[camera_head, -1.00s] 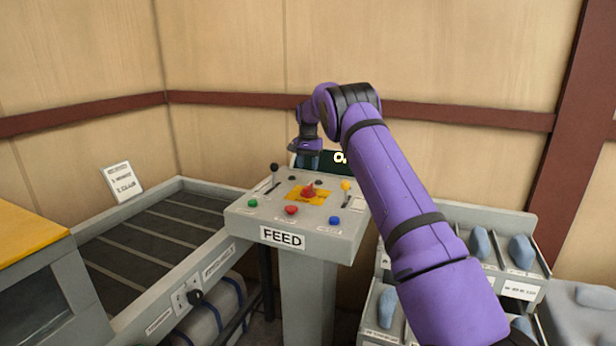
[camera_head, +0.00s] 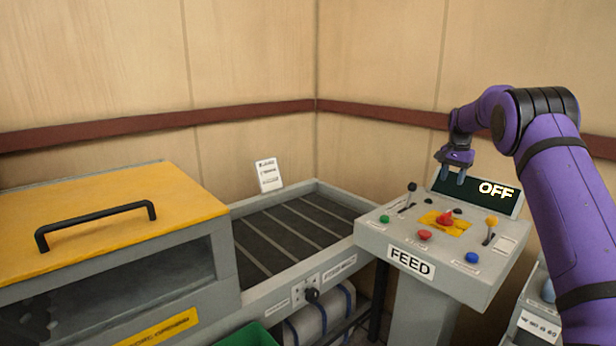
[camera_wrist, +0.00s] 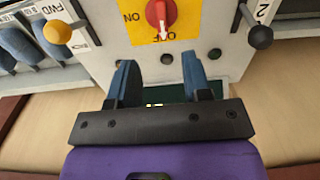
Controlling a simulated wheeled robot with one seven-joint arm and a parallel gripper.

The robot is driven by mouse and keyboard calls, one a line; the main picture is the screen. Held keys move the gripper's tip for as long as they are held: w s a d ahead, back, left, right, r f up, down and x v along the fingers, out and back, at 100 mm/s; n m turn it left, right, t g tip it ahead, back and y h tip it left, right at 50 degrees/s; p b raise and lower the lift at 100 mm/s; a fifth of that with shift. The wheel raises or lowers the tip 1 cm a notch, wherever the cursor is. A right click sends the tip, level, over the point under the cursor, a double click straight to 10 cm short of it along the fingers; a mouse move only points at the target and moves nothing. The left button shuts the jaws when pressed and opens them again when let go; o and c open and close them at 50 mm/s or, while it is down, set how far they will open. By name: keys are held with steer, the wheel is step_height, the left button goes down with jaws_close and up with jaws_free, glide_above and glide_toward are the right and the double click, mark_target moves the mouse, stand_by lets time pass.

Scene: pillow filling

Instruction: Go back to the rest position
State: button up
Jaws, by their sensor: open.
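My gripper (camera_head: 452,176) is at the end of my purple arm, over the back of the FEED control panel (camera_head: 396,238), just in front of its OFF display (camera_head: 507,205). In the wrist view the two blue fingers of my gripper (camera_wrist: 161,85) are apart with nothing between them. The panel has a red knob on a yellow plate (camera_head: 445,217), a black-knobbed lever (camera_head: 411,187), a yellow-knobbed lever (camera_head: 491,222), and red, green and blue buttons. In the wrist view the red knob (camera_wrist: 160,18) points to OFF.
A grey conveyor bed (camera_head: 290,235) lies left of the panel. A machine with a yellow lid (camera_head: 130,205) and black handle stands at the far left. A green bin (camera_head: 246,335) is at the bottom. Grey bins (camera_head: 535,320) stand at the lower right. Wooden walls close the back.

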steer(key=s+a+r+n+t, duration=0.1)
steer(key=s+a+r+n, duration=0.1)
steer(key=s+a+r, duration=0.75)
steer(key=s+a+r+n+t, duration=0.2)
steer(key=s+a+r, duration=0.2)
steer(key=s+r, duration=0.95)
steer(key=s+a+f+n, duration=0.2)
steer(key=s+f, duration=0.1)
steer(key=s, duration=0.8)
steer(key=s+a+f+n+t, duration=0.1)
steer(key=s+a+f+n, duration=0.1)
steer(key=s, duration=0.9)
steer(key=s+a+f+n+t, duration=0.1)
steer(key=s+a+f, duration=0.2)
steer(key=s, duration=0.8)
steer(key=shift+s+a+f+n, duration=0.2)
steer(key=shift+s+f+n, duration=0.15)
steer(key=shift+f, duration=0.45)
steer(key=shift+a, duration=0.1)
